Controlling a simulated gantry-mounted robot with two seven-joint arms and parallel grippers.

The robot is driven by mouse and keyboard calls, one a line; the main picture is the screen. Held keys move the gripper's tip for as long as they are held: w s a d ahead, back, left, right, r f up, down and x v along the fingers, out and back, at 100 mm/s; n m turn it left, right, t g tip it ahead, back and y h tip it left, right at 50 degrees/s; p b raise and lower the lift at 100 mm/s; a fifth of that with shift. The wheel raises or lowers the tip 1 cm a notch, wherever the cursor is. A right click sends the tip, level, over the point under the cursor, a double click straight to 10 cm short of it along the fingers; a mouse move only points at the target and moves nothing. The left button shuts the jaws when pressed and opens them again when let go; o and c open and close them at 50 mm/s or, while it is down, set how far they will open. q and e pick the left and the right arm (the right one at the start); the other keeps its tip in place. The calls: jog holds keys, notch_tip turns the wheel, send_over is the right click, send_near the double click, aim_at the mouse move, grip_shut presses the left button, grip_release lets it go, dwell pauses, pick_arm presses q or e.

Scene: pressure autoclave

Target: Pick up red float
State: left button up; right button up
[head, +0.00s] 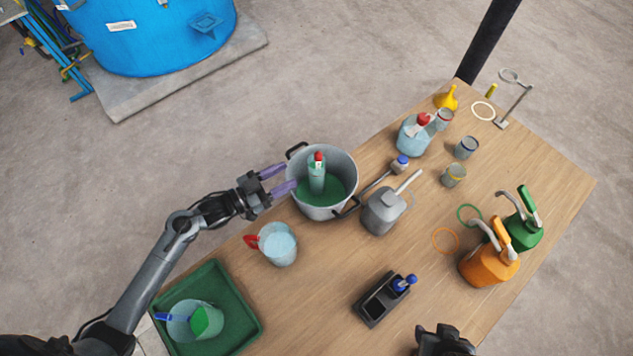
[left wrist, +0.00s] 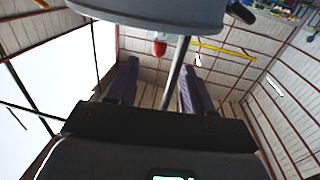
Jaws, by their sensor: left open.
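A pale green cylinder with a red top, apparently the red float (head: 319,157), stands upright in a grey two-handled pot (head: 328,209) with green contents. My left gripper (head: 289,176) is open and empty at the pot's left side, its purple fingers pointing toward the pot wall. I cannot tell if they touch it. In the left wrist view the pot (left wrist: 150,12) fills the top, a red part of the float (left wrist: 160,48) shows past its rim, and the open fingers of my left gripper (left wrist: 158,68) flank that line. A dark part of my right arm shows at the bottom edge; its jaws are unclear.
A pale jug with a red handle (head: 278,245) stands close below the pot. A grey can (head: 382,212) and a blue-knobbed ladle-like tool (head: 400,163) are to its right. A green tray (head: 248,318) holds another jug. Orange (head: 485,268) and green (head: 525,235) cans stand far right.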

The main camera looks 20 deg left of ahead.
pick_arm(q)
jog(key=p+x, duration=0.1)
jog(key=x, duration=0.8)
jog(key=shift+s+d+r, duration=0.1)
jog(key=shift+d+r, duration=0.05)
jog(key=shift+r, duration=0.05)
grip_shut()
